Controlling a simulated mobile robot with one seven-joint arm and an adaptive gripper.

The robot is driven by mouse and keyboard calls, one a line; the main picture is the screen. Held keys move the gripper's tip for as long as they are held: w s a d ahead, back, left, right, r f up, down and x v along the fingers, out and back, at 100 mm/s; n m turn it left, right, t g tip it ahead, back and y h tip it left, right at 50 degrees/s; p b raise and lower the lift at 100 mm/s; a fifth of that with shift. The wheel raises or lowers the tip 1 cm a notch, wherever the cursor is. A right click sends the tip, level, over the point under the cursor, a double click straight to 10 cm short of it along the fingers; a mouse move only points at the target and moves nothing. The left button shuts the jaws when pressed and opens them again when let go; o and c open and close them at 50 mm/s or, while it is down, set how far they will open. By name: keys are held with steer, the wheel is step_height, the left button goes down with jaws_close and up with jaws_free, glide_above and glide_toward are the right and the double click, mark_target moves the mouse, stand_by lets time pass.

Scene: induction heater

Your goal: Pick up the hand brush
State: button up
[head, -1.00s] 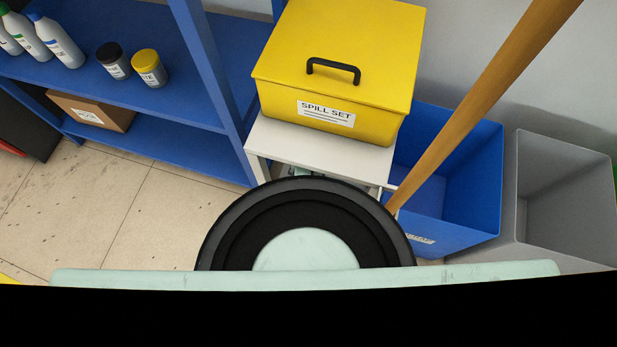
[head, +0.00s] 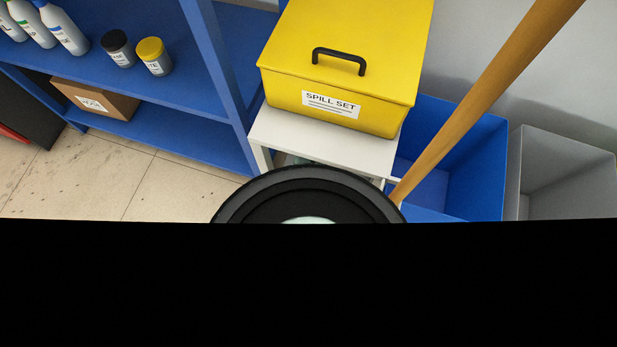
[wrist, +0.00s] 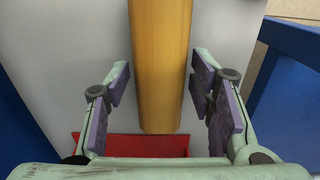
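No brush bristles are clearly visible in either view, so I cannot tell for certain which piece is the hand brush. In the wrist view a thick, yellow-brown wooden handle (wrist: 161,65) runs down from the top edge to a rounded end. My gripper (wrist: 160,92) is open, with one purple-padded finger on each side of the handle and a narrow gap showing at both sides. I cannot tell how far the handle lies beyond the pads. A red piece (wrist: 130,145) shows below the handle's end, partly hidden by my gripper. My fingers are hidden in the head view.
A long wooden pole (head: 480,105) slants across the head view. A yellow spill set box (head: 340,65) stands on a white cabinet (head: 300,137). A blue bin (head: 470,160) and a grey bin (head: 568,175) stand right, blue shelves (head: 180,85) left. Floor (head: 90,180) shows lower left.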

jaws_close()
stand_by(0.4)
steer(key=shift+r, duration=0.1)
